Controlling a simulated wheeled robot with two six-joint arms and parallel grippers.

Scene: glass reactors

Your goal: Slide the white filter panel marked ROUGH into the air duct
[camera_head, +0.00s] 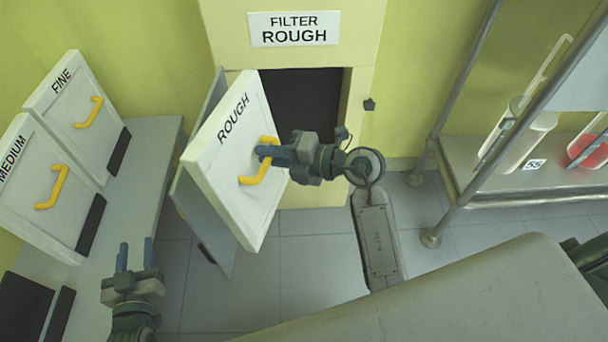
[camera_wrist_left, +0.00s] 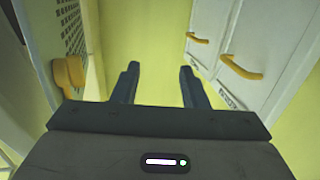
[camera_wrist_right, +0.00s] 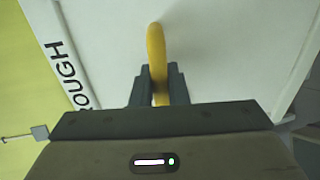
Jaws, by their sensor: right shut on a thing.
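The white ROUGH panel (camera_head: 220,165) is in front of and left of the duct opening (camera_head: 310,100), tilted and turned at an angle to it. My right gripper (camera_head: 268,153) is shut on its yellow handle (camera_head: 255,178). In the right wrist view the handle (camera_wrist_right: 155,45) runs between the fingers (camera_wrist_right: 160,88). The opening is dark inside, partly hidden by the panel, under a FILTER ROUGH label (camera_head: 294,29). A grey door (camera_head: 205,225) stands open, partly hidden behind the panel. My left gripper (camera_head: 135,256) is open and empty at lower left; its fingers are apart in its wrist view (camera_wrist_left: 160,80).
The FINE panel (camera_head: 75,120) and MEDIUM panel (camera_head: 45,190) stand on a bench (camera_head: 150,150) at left. A metal rack (camera_head: 480,155) with glassware stands at right. A pale surface (camera_head: 450,290) fills the lower right. Tiled floor shows between.

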